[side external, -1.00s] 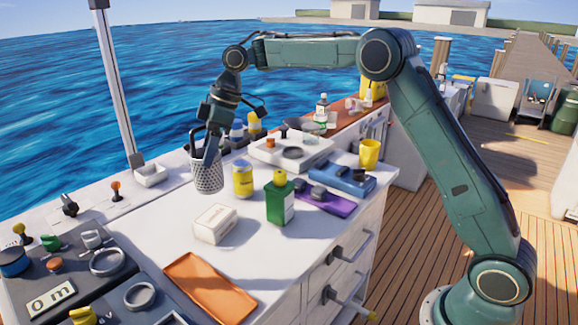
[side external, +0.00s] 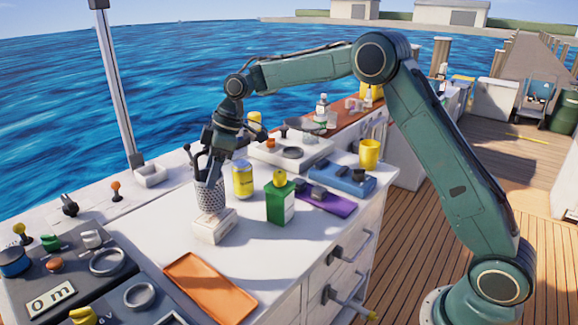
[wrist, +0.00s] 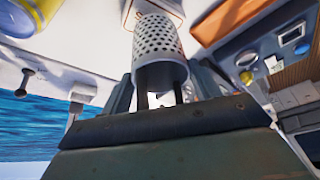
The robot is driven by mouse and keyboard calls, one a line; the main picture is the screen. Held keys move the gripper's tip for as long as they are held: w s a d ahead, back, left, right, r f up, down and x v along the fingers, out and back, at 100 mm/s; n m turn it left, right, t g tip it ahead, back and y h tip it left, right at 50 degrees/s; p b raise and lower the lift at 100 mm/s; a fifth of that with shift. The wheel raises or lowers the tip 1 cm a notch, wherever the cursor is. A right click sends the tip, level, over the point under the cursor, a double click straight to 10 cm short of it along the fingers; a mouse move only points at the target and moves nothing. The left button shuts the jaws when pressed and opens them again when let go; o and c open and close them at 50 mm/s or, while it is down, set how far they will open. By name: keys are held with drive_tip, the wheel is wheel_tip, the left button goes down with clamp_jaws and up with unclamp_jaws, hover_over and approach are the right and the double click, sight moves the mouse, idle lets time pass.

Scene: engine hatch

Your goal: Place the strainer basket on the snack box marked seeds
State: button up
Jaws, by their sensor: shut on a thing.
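The strainer basket (side external: 210,197) is a grey perforated cylinder, roughly upright at the back edge of the white snack box (side external: 213,228). Its bottom overlaps the box top in the side view; I cannot tell whether they touch. My gripper (side external: 213,172) points down, shut on the basket's upper part. In the wrist view the basket (wrist: 160,48) stands between my fingers, with a corner of the white box (wrist: 165,8) beyond its far end. The box's marking is too small to read, and part of its top is hidden by the basket.
A yellow can (side external: 243,180) stands close right of the basket, and a green carton (side external: 281,202) further right. An orange tray (side external: 209,289) lies in front. A dark control panel (side external: 75,275) is at left. The white counter (side external: 150,230) is clear left of the box.

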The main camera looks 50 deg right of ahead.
drive_tip(key=shift+f, duration=1.15)
drive_tip(key=shift+f, duration=0.15)
drive_tip(key=o, duration=1.1)
drive_tip(key=v, duration=1.2)
